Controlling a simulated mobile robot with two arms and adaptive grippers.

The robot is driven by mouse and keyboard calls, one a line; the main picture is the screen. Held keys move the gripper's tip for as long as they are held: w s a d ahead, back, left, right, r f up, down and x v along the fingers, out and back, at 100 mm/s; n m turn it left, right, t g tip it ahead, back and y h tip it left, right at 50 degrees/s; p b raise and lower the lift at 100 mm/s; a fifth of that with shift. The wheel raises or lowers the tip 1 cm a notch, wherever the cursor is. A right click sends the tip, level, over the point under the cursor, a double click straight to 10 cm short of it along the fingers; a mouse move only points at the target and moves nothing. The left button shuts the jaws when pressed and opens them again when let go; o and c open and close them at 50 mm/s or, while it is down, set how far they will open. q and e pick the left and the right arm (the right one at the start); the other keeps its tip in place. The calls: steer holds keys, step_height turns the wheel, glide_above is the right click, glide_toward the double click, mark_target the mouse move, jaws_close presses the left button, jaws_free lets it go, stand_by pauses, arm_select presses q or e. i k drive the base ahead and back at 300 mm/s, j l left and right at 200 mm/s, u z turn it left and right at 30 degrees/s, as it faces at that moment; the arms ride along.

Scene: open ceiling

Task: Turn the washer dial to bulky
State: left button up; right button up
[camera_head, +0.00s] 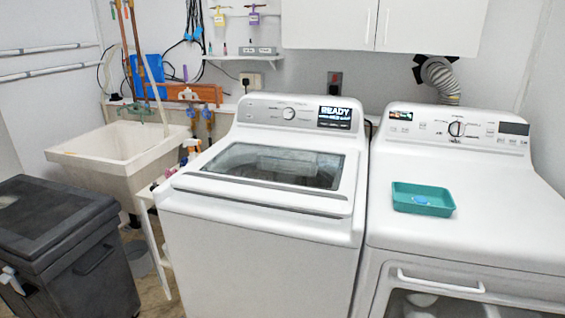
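The washer (258,212) is the white top-loading machine in the middle of the head view. Its glass lid (275,166) is shut. The washer dial (289,113) is a small round silver knob on the back control panel, left of a black display (335,118) that reads "READY". The cycle labels around the dial are too small to read, so I cannot tell which setting it points at. Neither of my grippers is in view.
A white dryer (480,235) with its own knob (456,129) stands to the right, with a teal tray (422,199) on top. A utility sink (115,150) and a dark lidded bin (65,250) are at the left. White cabinets (385,22) hang above.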

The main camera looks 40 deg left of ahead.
mark_target(288, 113)
steer(key=u, duration=0.8)
